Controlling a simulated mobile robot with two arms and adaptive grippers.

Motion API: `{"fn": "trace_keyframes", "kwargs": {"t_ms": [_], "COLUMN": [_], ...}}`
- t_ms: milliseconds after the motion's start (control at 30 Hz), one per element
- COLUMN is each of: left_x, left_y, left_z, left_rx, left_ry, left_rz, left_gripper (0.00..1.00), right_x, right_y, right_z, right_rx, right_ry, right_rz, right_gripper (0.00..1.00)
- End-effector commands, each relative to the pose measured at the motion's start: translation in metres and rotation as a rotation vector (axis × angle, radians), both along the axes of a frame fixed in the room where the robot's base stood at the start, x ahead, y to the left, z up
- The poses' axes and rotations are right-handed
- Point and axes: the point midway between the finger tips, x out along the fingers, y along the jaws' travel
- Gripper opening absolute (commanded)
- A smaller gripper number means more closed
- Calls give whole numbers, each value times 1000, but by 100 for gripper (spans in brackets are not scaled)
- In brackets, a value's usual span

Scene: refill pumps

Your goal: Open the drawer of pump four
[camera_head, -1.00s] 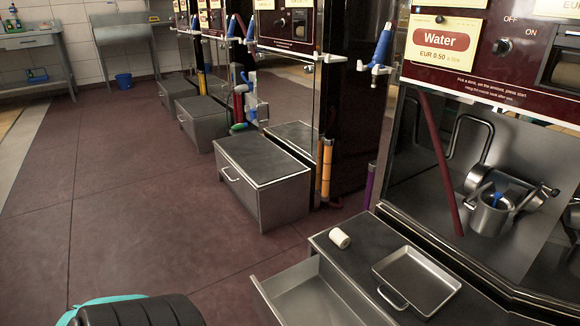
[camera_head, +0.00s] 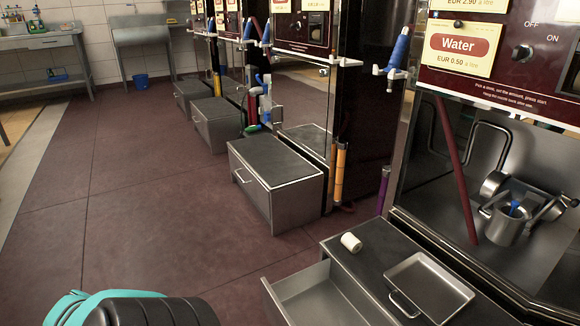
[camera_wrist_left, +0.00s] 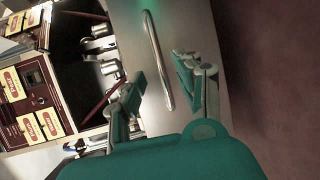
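In the head view, the nearest drawer (camera_head: 318,295) stands pulled open at the bottom, under the pump with the Water sign (camera_head: 459,47). Behind it, a metal box with a closed drawer front (camera_head: 245,193) and a pale bar handle stands on the floor, with more boxes beyond. No pump number is readable. In the left wrist view, my left gripper (camera_wrist_left: 160,82) is open, teal fingers apart. A metal bar handle (camera_wrist_left: 152,45) on a grey front (camera_wrist_left: 195,25) shows between and beyond them. I cannot tell if it touches them. My right gripper is not in view.
A metal tray (camera_head: 430,287) and a small white cylinder (camera_head: 351,242) lie on the nearest box's top. Blue nozzles (camera_head: 399,52) hang beside the pumps. Clear red floor (camera_head: 130,215) lies to the left.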

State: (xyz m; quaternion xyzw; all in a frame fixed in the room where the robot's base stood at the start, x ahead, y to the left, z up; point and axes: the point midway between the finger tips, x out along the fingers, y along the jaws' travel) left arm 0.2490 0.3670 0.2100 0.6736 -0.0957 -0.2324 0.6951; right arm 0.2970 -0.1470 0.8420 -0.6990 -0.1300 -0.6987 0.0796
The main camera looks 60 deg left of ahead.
Motion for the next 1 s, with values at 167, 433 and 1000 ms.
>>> {"fn": "trace_keyframes", "kwargs": {"t_ms": [167, 433, 1000], "left_x": [-32, -52, -53], "left_y": [17, 28, 28], "left_z": [6, 11, 11], "left_rx": [0, -2, -2], "left_ry": [2, -1, -1], "left_rz": [1, 1, 1], "left_gripper": [34, 34, 34], "right_x": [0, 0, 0], "right_y": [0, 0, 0], "right_z": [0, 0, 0], "right_rx": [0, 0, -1], "right_ry": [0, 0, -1], "right_rz": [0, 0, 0], "right_gripper": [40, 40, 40]}}
